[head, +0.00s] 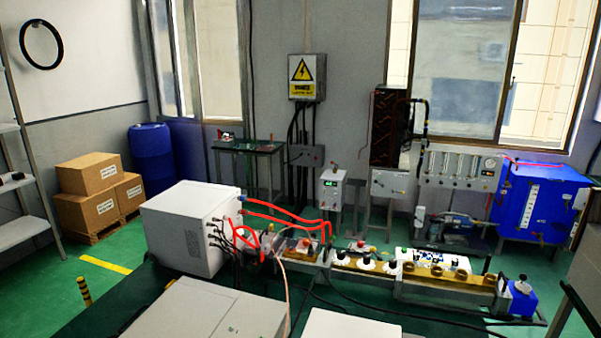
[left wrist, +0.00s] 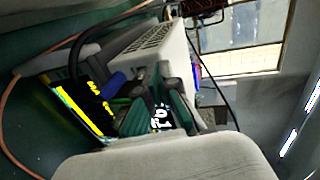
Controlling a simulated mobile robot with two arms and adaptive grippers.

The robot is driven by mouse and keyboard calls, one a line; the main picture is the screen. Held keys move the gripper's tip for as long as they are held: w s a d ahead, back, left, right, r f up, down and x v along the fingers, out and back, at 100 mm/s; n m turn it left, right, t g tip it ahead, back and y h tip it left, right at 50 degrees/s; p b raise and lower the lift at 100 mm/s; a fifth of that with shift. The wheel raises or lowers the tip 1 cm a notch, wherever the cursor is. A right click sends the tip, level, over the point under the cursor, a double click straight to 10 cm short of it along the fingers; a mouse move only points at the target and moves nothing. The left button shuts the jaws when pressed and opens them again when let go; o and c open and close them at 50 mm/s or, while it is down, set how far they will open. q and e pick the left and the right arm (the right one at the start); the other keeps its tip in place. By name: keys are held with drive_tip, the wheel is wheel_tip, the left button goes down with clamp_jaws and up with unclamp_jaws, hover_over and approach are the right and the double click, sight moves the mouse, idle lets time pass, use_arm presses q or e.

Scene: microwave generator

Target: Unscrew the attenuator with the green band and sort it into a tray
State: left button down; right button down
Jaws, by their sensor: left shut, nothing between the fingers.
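In the head view a waveguide bench line (head: 384,265) runs from the white generator box (head: 187,228) toward the right, carrying small white, black, brass and coloured parts. I cannot pick out an attenuator with a green band among these small parts, nor tell a sorting tray for certain. Neither gripper shows in the head view. In the left wrist view my left gripper (left wrist: 165,96) shows close up with dark and teal finger parts; it is shut and empty. A white vented case (left wrist: 152,44) stands behind it. My right gripper is not in view.
Red and black cables (head: 285,214) run from the generator box over the bench. A blue unit (head: 522,301) stands at the line's right end. Large pale surfaces (head: 212,312) fill the front.

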use_arm(q)
drive_tip(key=shift+a+f, duration=0.15)
idle(0.3)
drive_tip(key=shift+a+r, duration=0.1)
drive_tip(key=shift+r, duration=0.2)
drive_tip(key=v, duration=0.4)
drive_tip(key=f+v, duration=0.1)
drive_tip(key=shift+s+a, duration=0.1)
drive_tip(key=shift+s, duration=0.45)
